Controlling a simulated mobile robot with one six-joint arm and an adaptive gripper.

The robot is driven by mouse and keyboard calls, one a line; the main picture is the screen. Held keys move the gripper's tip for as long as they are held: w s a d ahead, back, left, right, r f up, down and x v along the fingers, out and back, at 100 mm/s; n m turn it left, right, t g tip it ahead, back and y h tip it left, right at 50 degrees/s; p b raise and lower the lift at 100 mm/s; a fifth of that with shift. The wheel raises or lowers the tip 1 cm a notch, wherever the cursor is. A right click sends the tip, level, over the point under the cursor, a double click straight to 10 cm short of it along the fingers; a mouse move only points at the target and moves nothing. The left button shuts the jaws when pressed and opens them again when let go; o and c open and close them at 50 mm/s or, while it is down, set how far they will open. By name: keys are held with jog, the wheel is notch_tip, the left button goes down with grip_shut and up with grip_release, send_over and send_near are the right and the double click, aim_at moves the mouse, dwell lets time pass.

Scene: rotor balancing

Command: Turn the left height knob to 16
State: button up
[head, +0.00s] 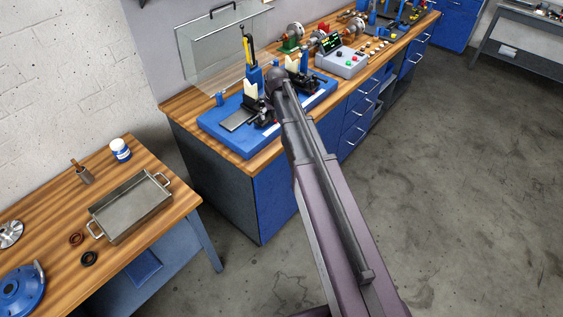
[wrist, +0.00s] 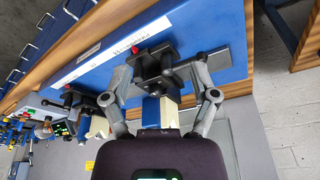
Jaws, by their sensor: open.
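The blue balancing stand (head: 243,143) sits on the wooden bench in the head view. Its left support has a black mechanism (head: 258,113) and a cream block on top; the same mechanism (wrist: 158,67) shows in the wrist view with a red-tipped lever. My gripper (wrist: 160,78) is open, its two grey fingers spread on either side of this mechanism, with no clear grip on anything. I cannot tell the left height knob apart from the other black parts, and no scale reading is legible. In the head view my own arm hides the gripper and part of the stand.
The right support (wrist: 92,105) stands close to my left finger in the wrist view. A grey plate (head: 237,120) lies on the stand's left part. A clear guard (head: 215,50) stands behind, and a grey control box (head: 342,61) is to the right.

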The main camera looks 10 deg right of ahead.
jog(key=s+f+b, duration=0.3)
jog(key=s, duration=0.5)
jog(key=s+f+g+b, duration=0.1)
jog(key=s+f+b, duration=0.2)
jog(key=s, duration=0.4)
jog(key=shift+s+f+m+g, duration=0.3)
jog(key=shift+s+f+m, duration=0.1)
jog(key=shift+f, duration=0.35)
jog(key=shift+a, duration=0.1)
